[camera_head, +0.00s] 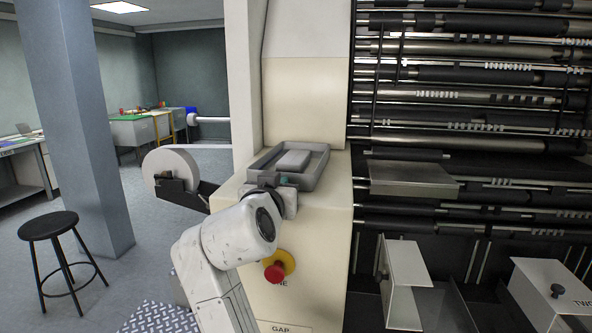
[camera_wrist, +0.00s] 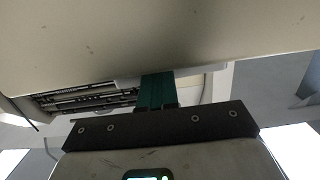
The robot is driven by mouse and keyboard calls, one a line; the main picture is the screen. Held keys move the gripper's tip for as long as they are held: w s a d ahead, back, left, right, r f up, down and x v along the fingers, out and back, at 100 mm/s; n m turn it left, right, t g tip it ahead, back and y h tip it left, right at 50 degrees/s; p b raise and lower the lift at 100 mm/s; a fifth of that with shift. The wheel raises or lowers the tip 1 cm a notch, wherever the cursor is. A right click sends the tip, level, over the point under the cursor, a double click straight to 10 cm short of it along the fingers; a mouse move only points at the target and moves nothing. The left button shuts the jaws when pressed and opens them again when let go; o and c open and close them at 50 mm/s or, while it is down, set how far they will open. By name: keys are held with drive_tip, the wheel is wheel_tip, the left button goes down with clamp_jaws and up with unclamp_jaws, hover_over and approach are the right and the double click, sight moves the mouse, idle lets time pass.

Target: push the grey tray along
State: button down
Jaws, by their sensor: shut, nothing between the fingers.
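The grey tray (camera_head: 320,173) sits on the cream ledge of the machine in the head view, with a pale grey block (camera_head: 293,160) inside it. My gripper (camera_head: 284,181) is at the tray's near left side, its greenish fingertips right at the wall. I cannot tell whether they touch it. In the wrist view the green fingers (camera_wrist: 157,90) are together with nothing between them. A broad beige surface fills the top of that view, and I cannot make out the tray there.
A red emergency button (camera_head: 275,272) is on the cream front below the ledge. A white roll (camera_head: 170,168) stands to the left. Rows of rollers (camera_head: 470,75) and metal plates (camera_head: 412,178) fill the right. A black stool (camera_head: 50,226) stands on open floor.

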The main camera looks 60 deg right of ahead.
drive_tip(key=shift+r+x, duration=0.15)
drive_tip(key=shift+x, duration=1.35)
drive_tip(key=shift+r+x, duration=0.15)
drive_tip(key=shift+x, duration=1.3)
drive_tip(key=f+v, duration=0.1)
drive_tip(key=v, duration=0.8)
drive_tip(key=shift+b, duration=0.3)
